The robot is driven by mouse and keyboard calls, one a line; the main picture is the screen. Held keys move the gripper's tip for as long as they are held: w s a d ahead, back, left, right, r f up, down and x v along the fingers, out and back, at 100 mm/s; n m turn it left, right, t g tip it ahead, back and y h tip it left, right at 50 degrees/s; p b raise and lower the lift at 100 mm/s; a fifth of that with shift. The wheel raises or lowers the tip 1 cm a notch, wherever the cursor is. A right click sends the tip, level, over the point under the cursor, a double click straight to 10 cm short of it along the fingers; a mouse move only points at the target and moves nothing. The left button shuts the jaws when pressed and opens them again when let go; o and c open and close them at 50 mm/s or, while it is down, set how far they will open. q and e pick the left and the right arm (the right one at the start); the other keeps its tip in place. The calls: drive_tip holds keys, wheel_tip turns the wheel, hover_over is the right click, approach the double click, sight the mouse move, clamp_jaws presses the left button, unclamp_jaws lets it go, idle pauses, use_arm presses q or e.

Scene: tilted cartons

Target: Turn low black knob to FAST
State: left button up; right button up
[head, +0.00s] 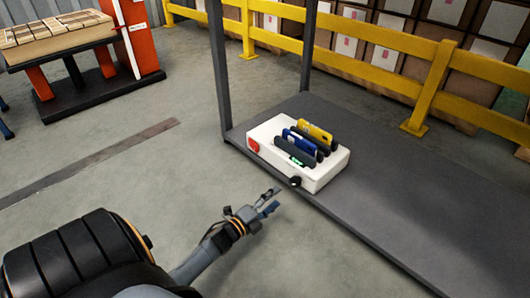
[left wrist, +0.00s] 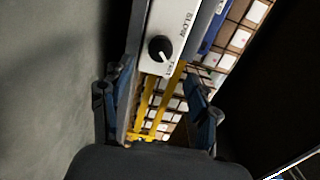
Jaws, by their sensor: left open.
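The low black knob (head: 295,181) is on the front side of a white box (head: 318,178), near its lower edge. In the left wrist view the knob (left wrist: 160,49) is round and black on a white face, with SLOW and FAST lettering beside it. A small pale mark shows on the knob; its exact direction is hard to tell. My left gripper (head: 273,200) is open and empty, just left of the knob and apart from it. In the left wrist view its two blue fingers (left wrist: 158,92) stand apart, below the knob in the picture. My right gripper is not in view.
The white box sits on a grey platform (head: 430,220) with dark posts. Blue, yellow and dark handheld devices (head: 315,133) stand in its top, and a red part (head: 253,144) is at its left end. Yellow railing (head: 375,40) and cartons are behind.

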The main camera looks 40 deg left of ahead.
use_arm(q)
drive_tip(key=shift+s+a, duration=0.1)
drive_tip(key=shift+s, duration=2)
